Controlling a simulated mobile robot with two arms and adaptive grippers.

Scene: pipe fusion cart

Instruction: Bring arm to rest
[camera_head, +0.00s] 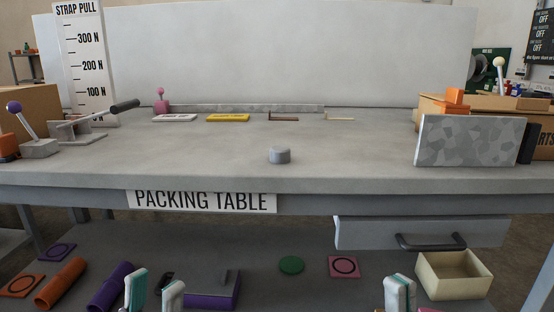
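My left gripper (154,294) shows at the bottom edge, left of centre. Its two pale, teal-edged fingertips stand apart with nothing seen between them, so it is open. My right gripper (400,293) shows at the bottom edge, right of centre. Its fingertips appear together, with nothing visible held. Both grippers are low in the picture, in front of the shelf under the packing table (340,163). The rest of both arms is out of view.
A grey knob (279,155) sits mid-table. A lever fixture (85,130) is at left, a grey patterned panel (470,141) at right. Below are a drawer (365,233), a cream bin (455,290), an orange tube (61,283) and a purple tube (110,287). The tabletop's front is largely clear.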

